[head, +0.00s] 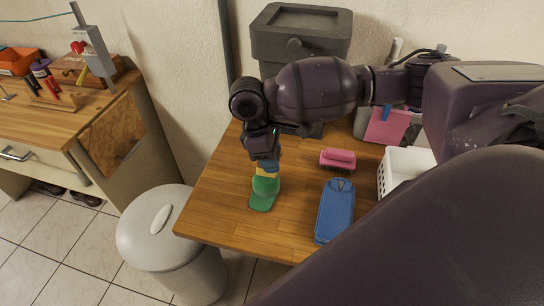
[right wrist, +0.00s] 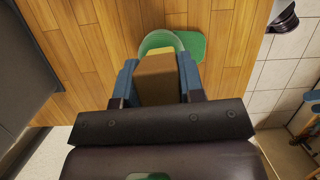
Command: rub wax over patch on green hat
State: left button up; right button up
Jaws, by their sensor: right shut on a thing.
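The green hat (head: 263,196) lies on the wooden table near its left front edge, with its brim toward the front. In the right wrist view its rounded crown (right wrist: 160,40) and flat brim (right wrist: 190,46) show beyond the fingers. My right gripper (head: 266,163) points down over the hat and is shut on a yellowish wax block (head: 266,172). The block shows brown on its near face between the blue fingers in the right wrist view (right wrist: 156,80). It is at the crown; I cannot tell whether it touches. The patch is hidden. My left gripper is out of view.
A pink brush (head: 338,158) and a blue zipped case (head: 335,210) lie right of the hat. A white basket (head: 404,166) stands farther right, a dark grey bin (head: 300,38) behind. A lidded pale bin (head: 165,228) stands on the floor at left.

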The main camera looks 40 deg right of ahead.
jog(key=shift+f, duration=0.7)
dwell(1.2)
jog(key=shift+d, duration=0.1)
jog(key=shift+w+d+r, duration=0.1)
jog(key=shift+w+d, duration=0.25)
jog(key=shift+d, duration=0.05)
jog(key=shift+s+a+r, duration=0.1)
jog(key=shift+s+a, duration=0.6)
jog(key=shift+a, duration=0.25)
jog(key=shift+w+d, duration=0.75)
jog(key=shift+d, duration=0.2)
jog(key=shift+s+a+f, duration=0.2)
jog(key=shift+s+a, duration=0.6)
jog(key=shift+a, duration=0.15)
jog(key=shift+w+d, duration=0.1)
jog(key=shift+d, duration=0.05)
